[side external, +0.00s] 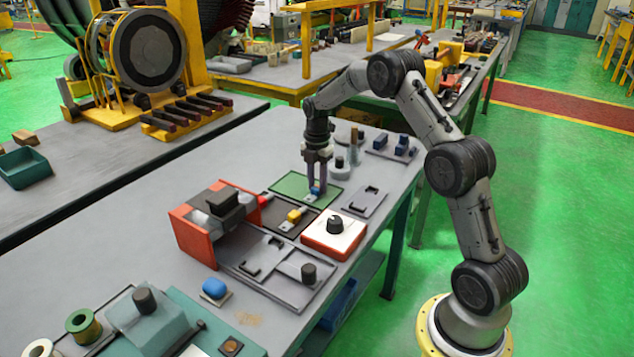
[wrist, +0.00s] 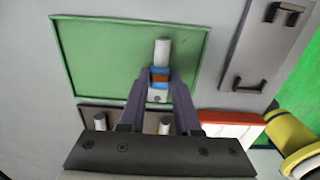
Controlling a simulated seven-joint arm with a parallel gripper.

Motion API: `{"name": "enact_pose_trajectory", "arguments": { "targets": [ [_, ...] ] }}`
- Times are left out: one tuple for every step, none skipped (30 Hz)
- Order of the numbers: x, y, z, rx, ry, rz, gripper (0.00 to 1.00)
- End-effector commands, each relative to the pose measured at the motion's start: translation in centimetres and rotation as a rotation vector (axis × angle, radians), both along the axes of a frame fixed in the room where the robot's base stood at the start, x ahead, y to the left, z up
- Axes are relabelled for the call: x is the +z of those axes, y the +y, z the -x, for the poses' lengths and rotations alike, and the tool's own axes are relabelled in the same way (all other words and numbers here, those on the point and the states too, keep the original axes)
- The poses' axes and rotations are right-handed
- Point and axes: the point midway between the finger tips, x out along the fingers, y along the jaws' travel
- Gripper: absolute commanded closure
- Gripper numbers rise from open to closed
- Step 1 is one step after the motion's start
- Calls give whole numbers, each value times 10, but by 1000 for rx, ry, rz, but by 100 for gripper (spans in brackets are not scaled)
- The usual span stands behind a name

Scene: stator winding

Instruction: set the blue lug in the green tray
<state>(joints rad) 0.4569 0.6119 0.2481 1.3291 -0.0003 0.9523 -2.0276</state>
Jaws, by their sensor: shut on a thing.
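The blue lug (side external: 317,188) is between the fingers of my gripper (side external: 316,189), which is shut on it. In the wrist view the lug (wrist: 160,72) shows a blue band, an orange middle and pale ends, held between the dark fingertips (wrist: 160,82). The green tray (side external: 289,184) is a flat, low-rimmed tray on the grey bench. In the wrist view, the lug lies over the near part of the green tray (wrist: 95,55), inside its outline. I cannot tell whether the lug touches the tray floor.
A dark tray with a yellow lug (side external: 294,215) adjoins the green tray. A red-and-white box with a black knob (side external: 334,234), a grey plate (side external: 364,201) and a red-sided fixture (side external: 196,236) stand close by. The rest of the green tray looks empty.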

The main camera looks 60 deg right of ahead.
Motion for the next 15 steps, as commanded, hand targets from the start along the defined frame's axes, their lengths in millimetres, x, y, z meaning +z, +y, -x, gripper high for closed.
{"name": "enact_pose_trajectory", "arguments": {
  "targets": [
    [-1,0,0,0,0,0,65],
    [-1,0,0,0,0,0,60],
    [-1,0,0,0,0,0,52],
    [-1,0,0,0,0,0,47],
    [-1,0,0,0,0,0,42],
    [-1,0,0,0,0,0,39],
    [-1,0,0,0,0,0,39],
    [-1,0,0,0,0,0,39],
    [-1,0,0,0,0,0,39],
    [-1,0,0,0,0,0,39],
    [-1,0,0,0,0,0,39],
    [-1,0,0,0,0,0,39],
    [0,0,0,0,0,0,39],
    [0,0,0,0,0,0,39],
    [1,0,0,0,0,0,39]
  ]
}}
